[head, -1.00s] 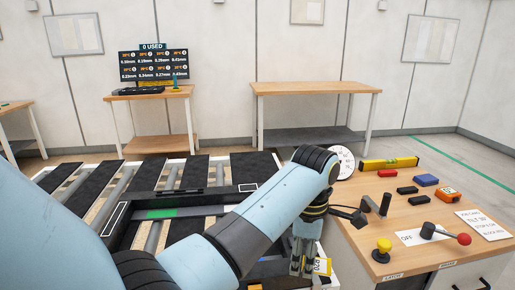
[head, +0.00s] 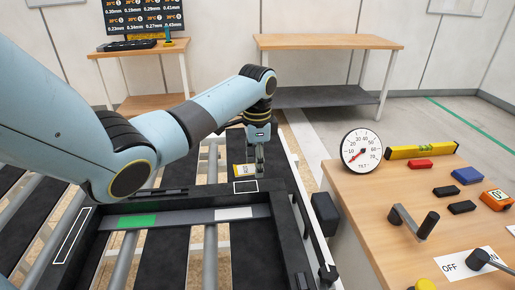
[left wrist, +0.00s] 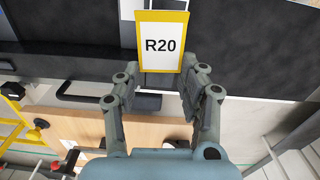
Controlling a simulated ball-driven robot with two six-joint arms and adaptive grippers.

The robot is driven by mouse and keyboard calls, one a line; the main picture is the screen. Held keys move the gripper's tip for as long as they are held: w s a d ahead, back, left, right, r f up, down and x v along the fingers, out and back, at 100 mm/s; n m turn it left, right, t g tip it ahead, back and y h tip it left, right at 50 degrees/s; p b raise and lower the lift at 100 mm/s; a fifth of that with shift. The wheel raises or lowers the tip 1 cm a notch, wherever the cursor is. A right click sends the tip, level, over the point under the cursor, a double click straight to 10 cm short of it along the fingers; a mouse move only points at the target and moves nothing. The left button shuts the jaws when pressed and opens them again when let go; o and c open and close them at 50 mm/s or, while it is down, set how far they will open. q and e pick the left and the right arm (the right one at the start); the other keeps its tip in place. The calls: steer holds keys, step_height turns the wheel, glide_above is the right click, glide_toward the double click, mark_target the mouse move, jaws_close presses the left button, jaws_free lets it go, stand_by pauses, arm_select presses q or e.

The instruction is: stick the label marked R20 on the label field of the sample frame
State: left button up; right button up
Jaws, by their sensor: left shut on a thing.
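The R20 label (left wrist: 152,58), white with a yellow border, is held at the fingertips of my left gripper (left wrist: 158,70), text facing the wrist camera. In the head view my left gripper (head: 256,166) reaches down over the far right part of the dark sample frame (head: 172,198), with the label (head: 240,170) at its tip. A white-outlined rectangle (head: 246,187), which looks like the label field, lies on the frame just below the label. I cannot tell whether the label touches the frame. My right gripper is out of view.
The frame lies on a conveyor of rollers and dark slats (head: 162,262). A wooden bench (head: 375,215) at right carries a dial gauge (head: 361,151), a yellow level (head: 421,150), a lever handle (head: 414,222) and small coloured blocks. A shelf table (head: 330,43) stands behind.

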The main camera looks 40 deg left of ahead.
mark_target(257, 186)
arm_select(q)
steer(key=shift+w+a+r+m, duration=0.1)
steer(key=shift+w+a+m, duration=0.05)
steer(key=shift+a+m, duration=0.2)
steer(key=shift+d+r, duration=0.1)
steer(key=shift+p, duration=0.35)
steer(key=shift+f+b, duration=0.5)
steer(key=shift+f, duration=1.3)
steer(key=shift+f+b, duration=0.1)
steer(key=shift+b, duration=0.2)
steer(key=shift+f+b, duration=0.55)
steer(key=shift+f, duration=0.5)
